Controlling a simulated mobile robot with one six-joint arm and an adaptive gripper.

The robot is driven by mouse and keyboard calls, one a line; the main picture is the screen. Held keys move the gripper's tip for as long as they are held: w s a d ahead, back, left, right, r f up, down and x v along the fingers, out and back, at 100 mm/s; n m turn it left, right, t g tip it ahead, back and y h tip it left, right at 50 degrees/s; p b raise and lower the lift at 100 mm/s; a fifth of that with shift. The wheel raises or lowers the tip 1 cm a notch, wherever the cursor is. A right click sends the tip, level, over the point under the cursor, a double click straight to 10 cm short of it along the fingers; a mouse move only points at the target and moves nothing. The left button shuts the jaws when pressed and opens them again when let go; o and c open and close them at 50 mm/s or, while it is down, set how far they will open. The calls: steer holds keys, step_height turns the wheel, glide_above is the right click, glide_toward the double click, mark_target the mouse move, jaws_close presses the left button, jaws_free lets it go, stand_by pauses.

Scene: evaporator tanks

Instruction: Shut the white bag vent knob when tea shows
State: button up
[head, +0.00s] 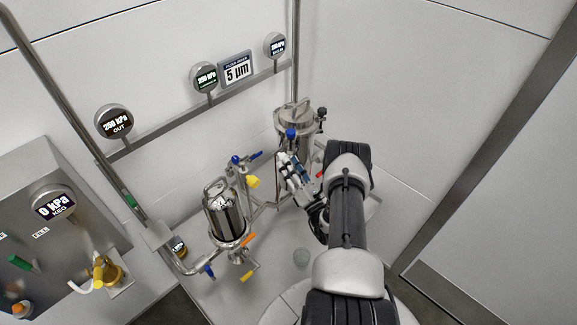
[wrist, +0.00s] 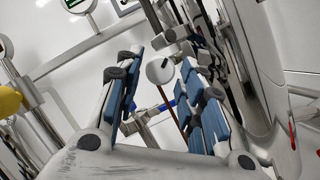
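In the wrist view, a white round knob (wrist: 160,71) with a dark mark on its face shows between the blue-padded fingers of my gripper (wrist: 163,92). The fingers stand wide apart with a gap on both sides of the knob; how far the knob lies beyond the tips is hard to tell. In the head view my gripper (head: 291,168) is beside the rear steel bag housing (head: 294,124), below a blue knob (head: 291,133). The white knob cannot be made out there, hidden or lost among the fingers. No tea is visible.
A front steel housing (head: 226,213) with coloured valve handles stands left of my arm. Gauges, including the OUT gauge (head: 114,122), line the wall rail. A control panel (head: 53,230) is at far left.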

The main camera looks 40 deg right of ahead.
steer(key=shift+w+d+r, duration=0.1)
steer(key=shift+w+r, duration=0.1)
steer(key=shift+w, duration=0.3)
steer(key=shift+c, duration=0.6)
